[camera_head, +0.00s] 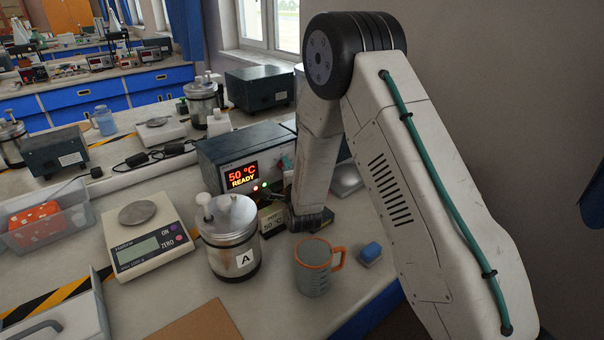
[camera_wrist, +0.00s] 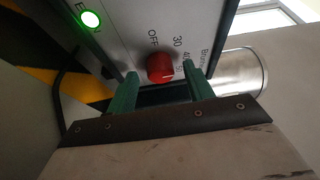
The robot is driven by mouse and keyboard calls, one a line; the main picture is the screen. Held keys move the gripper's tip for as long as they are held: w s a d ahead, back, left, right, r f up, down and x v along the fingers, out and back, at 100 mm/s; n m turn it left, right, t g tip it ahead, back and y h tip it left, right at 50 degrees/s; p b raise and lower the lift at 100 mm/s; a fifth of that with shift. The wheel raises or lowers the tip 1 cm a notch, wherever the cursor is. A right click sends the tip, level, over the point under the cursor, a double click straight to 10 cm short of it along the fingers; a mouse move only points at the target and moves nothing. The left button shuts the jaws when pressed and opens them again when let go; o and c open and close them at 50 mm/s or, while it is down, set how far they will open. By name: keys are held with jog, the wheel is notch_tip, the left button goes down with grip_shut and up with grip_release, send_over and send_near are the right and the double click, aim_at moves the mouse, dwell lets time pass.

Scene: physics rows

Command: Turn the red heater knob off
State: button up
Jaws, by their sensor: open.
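The red heater knob (camera_wrist: 160,68) is on the pale front panel in the wrist view, with OFF, 30 and 40 printed around it. My gripper (camera_wrist: 160,88) is open, with one green finger on each side of the knob. Whether the fingers touch it I cannot tell, and which mark the knob points to is unclear. In the head view the heater (camera_head: 240,145) has a lit display (camera_head: 242,176) reading 50 °C READY. My arm hides part of its front there.
A lidded steel jar marked A (camera_head: 230,240) stands in front of the heater. A scale (camera_head: 147,240) is at the left. A green light (camera_wrist: 91,19) glows on the panel.

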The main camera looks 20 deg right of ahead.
jog(key=s+r+n+g, duration=0.3)
jog(key=s+r+g, duration=0.1)
jog(key=s, duration=0.6)
jog(key=s+d+r+n+g+y, duration=0.1)
jog(key=s+r+n+g, duration=0.3)
jog(key=s, duration=0.6)
jog(key=s+r+n+g+y, duration=0.1)
jog(key=s+r+n+g, duration=0.2)
jog(key=s+r, duration=0.5)
jog(key=shift+s+d+n+g, duration=0.4)
jog(key=shift+s+g, duration=0.4)
jog(key=shift+s, duration=0.15)
